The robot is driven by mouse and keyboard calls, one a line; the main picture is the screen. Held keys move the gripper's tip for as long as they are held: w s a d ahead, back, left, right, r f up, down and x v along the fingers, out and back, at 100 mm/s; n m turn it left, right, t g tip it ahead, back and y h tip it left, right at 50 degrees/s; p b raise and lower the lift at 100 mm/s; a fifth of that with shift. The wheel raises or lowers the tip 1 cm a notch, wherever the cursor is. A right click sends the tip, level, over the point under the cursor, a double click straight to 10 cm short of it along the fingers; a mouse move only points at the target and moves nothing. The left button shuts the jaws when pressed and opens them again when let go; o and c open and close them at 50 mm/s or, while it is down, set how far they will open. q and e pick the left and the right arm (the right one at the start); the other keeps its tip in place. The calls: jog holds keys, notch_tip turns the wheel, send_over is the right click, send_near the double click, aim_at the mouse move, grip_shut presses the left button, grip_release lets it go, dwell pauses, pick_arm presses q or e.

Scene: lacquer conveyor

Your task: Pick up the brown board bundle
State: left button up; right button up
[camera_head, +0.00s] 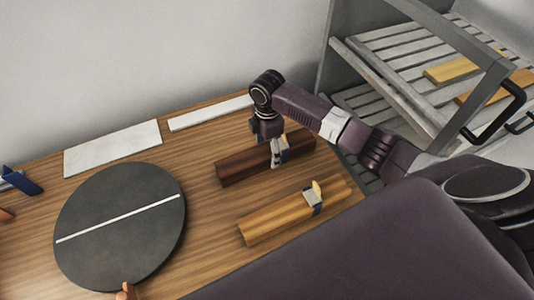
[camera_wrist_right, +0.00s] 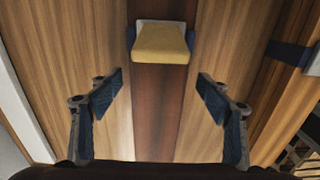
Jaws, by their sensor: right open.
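The brown board bundle (camera_head: 238,169) lies on the wooden table in the head view, dark reddish-brown, with a band and yellow tag near its middle. In the right wrist view the bundle (camera_wrist_right: 157,110) runs up the middle of the picture, under a yellow block-like tag (camera_wrist_right: 160,42). My right gripper (camera_head: 277,156) is above the bundle and partly hides it. In the right wrist view its open fingers (camera_wrist_right: 159,88) stand on either side of the bundle, with nothing held between them. I do not make out my left gripper.
A lighter yellow-brown bundle (camera_head: 270,220) lies nearer on the table. A dark round disc (camera_head: 110,255) with a white stripe lies left. Pale panels (camera_head: 115,147) lie along the wall. A slatted rack (camera_head: 385,43) stands right. A small blue item (camera_head: 22,182) is at the left edge.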

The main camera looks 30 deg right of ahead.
aim_at(267, 150)
notch_tip(267, 150, down, 3)
jog(key=shift+w+f, duration=0.15)
jog(key=shift+f, duration=0.05)
grip_shut()
jog(key=shift+w+r, duration=0.1)
jog(key=shift+r, duration=0.05)
dwell(0.5)
